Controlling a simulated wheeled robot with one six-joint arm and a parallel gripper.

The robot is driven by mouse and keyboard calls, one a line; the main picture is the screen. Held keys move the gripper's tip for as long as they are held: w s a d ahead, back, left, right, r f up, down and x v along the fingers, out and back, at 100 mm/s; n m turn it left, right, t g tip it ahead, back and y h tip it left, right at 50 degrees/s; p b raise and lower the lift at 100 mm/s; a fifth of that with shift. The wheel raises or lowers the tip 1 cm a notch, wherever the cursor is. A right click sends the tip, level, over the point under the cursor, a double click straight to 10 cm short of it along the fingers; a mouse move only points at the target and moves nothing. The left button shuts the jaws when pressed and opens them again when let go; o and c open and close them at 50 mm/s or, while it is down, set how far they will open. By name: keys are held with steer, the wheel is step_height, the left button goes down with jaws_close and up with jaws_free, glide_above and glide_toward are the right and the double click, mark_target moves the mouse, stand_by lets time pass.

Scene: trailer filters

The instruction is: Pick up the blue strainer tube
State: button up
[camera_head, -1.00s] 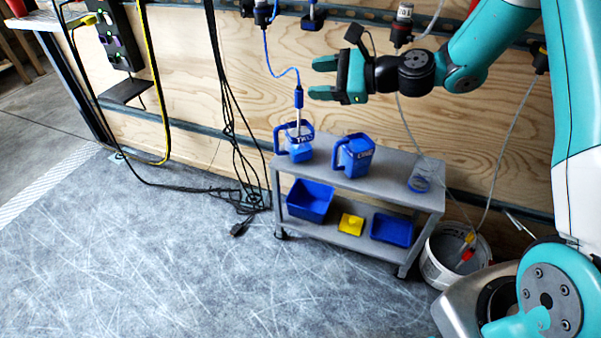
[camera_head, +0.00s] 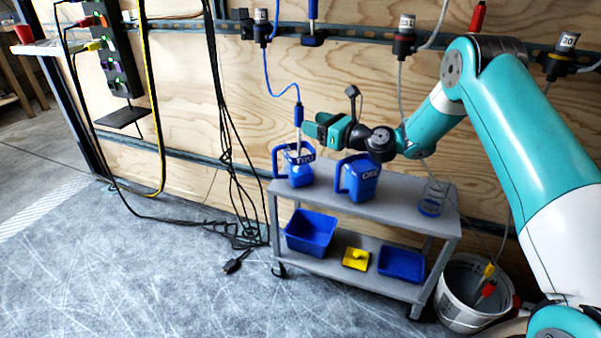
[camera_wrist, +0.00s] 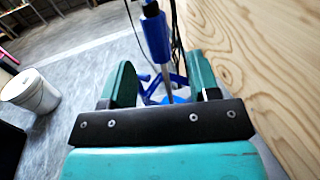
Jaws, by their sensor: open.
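The blue strainer tube (camera_head: 298,114) hangs at the end of a blue cord, with its pale lower rod reaching down into the left blue jug (camera_head: 300,178) on the cart. In the wrist view the tube (camera_wrist: 156,38) stands upright ahead of my fingers, its thin rod running down between them. My gripper (camera_head: 309,131) is open and level, its fingertips just right of the tube's lower end in the head view. In the wrist view my gripper (camera_wrist: 160,88) has its two teal fingers on either side of the rod. Whether either finger touches it cannot be told.
A second blue jug (camera_head: 358,178) and a clear container with blue base (camera_head: 431,205) stand on the grey cart (camera_head: 400,200). A blue bin, yellow item and blue tray sit below. Dark cables (camera_head: 228,130) hang left; the plywood wall is close behind.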

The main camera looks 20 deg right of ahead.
mark_target(297, 119)
steer(key=b+x, duration=0.2)
steer(key=x, duration=0.4)
steer(key=shift+a+f, duration=0.1)
steer(key=shift+f, duration=0.05)
steer(key=shift+w+a, duration=0.3)
steer(key=shift+w, duration=0.05)
jaws_close()
